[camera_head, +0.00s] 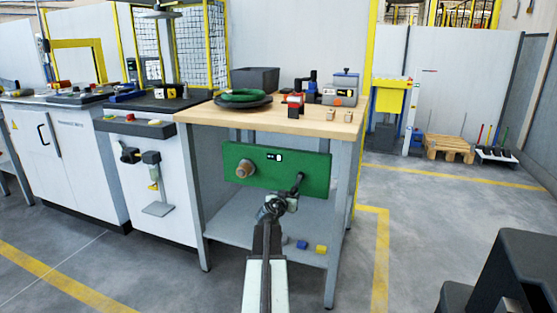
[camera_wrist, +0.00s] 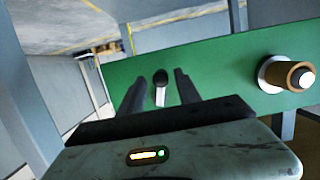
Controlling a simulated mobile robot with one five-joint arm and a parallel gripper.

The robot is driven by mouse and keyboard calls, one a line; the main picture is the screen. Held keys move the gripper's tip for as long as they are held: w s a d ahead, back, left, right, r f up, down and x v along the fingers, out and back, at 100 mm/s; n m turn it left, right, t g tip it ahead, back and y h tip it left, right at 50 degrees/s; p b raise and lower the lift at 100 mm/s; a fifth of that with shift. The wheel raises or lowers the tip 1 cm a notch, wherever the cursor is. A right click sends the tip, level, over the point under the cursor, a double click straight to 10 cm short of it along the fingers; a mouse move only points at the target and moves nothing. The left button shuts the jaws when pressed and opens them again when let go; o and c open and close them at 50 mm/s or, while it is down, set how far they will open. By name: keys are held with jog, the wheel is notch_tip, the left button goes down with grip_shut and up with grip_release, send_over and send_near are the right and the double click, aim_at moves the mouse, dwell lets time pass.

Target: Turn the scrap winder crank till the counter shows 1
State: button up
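The scrap winder is a green panel (camera_head: 230,160) under the front edge of the wooden workbench. Its small counter (camera_head: 278,158) seems to read 0. The crank (camera_head: 298,182) is a dark handle at the panel's right side. A brown spool (camera_head: 245,169) juts out at the left; in the wrist view the spool (camera_wrist: 295,77) is at the right. My gripper (camera_head: 282,203) is just in front of and below the crank. In the wrist view my gripper (camera_wrist: 160,88) has its two dark fingers apart, with the crank's dark knob (camera_wrist: 160,76) showing in the gap between them. Contact cannot be told.
The wooden bench top (camera_head: 285,120) holds a green coil (camera_head: 243,97), a grey bin (camera_head: 255,79) and several small devices. Blue and yellow blocks (camera_head: 321,249) lie on the lower shelf. A bench leg (camera_head: 333,260) stands right of my arm. Open floor lies to the right.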

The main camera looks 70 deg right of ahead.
aim_at(292, 193)
jog(key=v, duration=0.2)
jog(key=f+v, duration=0.1)
jog(key=v, duration=0.2)
jog(key=shift+a+f, duration=0.1)
dwell(0.6)
jog(key=x, duration=0.3)
jog(key=r+x, duration=0.1)
jog(key=x, duration=0.5)
jog(key=shift+d+r, duration=0.25)
jog(key=shift+r, duration=0.1)
jog(key=c, duration=0.7)
